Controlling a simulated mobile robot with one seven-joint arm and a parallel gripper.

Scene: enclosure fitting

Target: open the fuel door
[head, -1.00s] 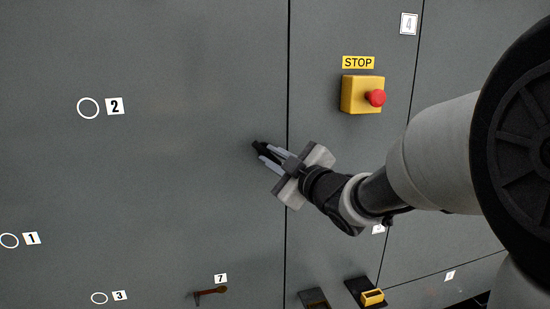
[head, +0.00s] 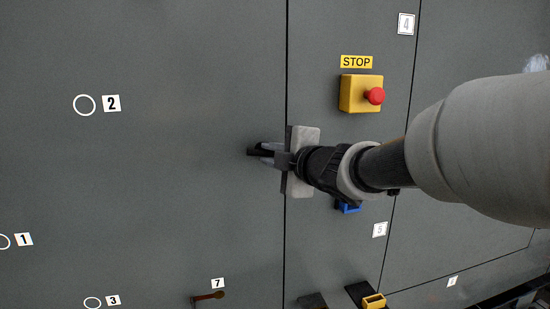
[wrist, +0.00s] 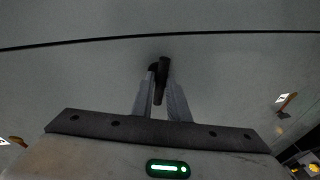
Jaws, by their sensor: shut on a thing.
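A black handle (head: 253,152) sits on the large grey door panel (head: 180,190), just left of the dark vertical seam. No label I can see names this panel the fuel door. The panel looks flush with its neighbour at the seam. My gripper (head: 265,153) reaches in from the right with its fingers shut on the handle. In the wrist view the handle (wrist: 163,70) stands between the two grey fingertips (wrist: 161,88). The handle's base is partly hidden by the fingers.
A yellow box with a red stop button (head: 361,94) is above my wrist. A blue part (head: 349,208) shows just below it. A rusty lever (head: 208,296) by label 7 and a yellow-handled fitting (head: 373,301) are lower down.

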